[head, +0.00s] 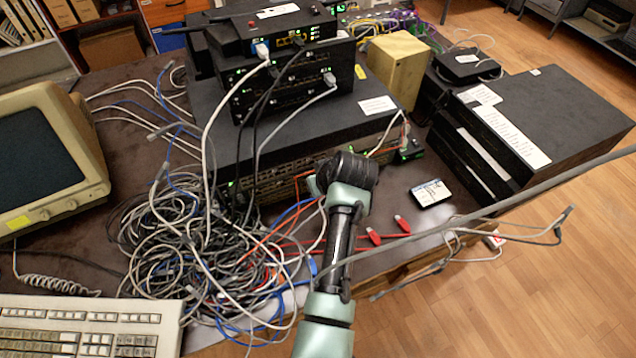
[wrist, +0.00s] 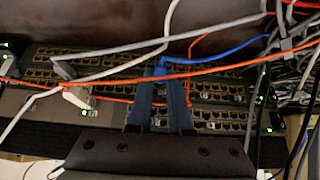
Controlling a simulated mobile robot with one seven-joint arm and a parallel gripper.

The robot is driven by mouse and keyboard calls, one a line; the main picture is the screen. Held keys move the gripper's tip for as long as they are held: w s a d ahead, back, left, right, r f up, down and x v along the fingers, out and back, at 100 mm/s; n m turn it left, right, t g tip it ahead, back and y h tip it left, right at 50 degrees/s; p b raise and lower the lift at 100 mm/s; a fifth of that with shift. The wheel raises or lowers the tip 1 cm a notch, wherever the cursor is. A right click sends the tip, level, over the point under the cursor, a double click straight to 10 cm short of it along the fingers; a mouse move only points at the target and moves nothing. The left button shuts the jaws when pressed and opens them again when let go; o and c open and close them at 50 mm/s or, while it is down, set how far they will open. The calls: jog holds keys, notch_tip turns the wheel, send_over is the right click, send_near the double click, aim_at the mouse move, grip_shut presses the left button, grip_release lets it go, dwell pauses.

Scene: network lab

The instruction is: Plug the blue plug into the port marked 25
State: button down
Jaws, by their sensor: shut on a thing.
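In the wrist view, my gripper (wrist: 160,82) is shut on the blue plug (wrist: 159,69), which sits at the fingertips. Its blue cable (wrist: 225,50) runs off to the right. The fingertips are over the rows of ports on the dark patch panel (wrist: 225,91); whether the plug touches a port I cannot tell. No port number is readable, so the port marked 25 cannot be picked out. In the head view, the panel's front (head: 284,164) is partly covered by my arm, which hides the plug and most of my gripper.
An orange cable (wrist: 215,72) and white and grey cables cross the panel near my fingers. A white plug (wrist: 77,97) sits at the left. A tangled cable heap (head: 190,240) lies left of my arm. Two red plugs (head: 374,237) and a small labelled box (head: 430,193) lie to the right.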

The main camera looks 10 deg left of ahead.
jog(key=shift+w+a+b, duration=0.4)
jog(key=shift+w+b, duration=0.05)
jog(key=shift+w, duration=0.15)
dwell(1.1)
jog(key=c, duration=0.8)
grip_release()
jog(key=shift+o, duration=0.2)
jog(key=p+v, duration=0.1)
jog(key=v, duration=1.2)
jog(key=shift+a, duration=0.1)
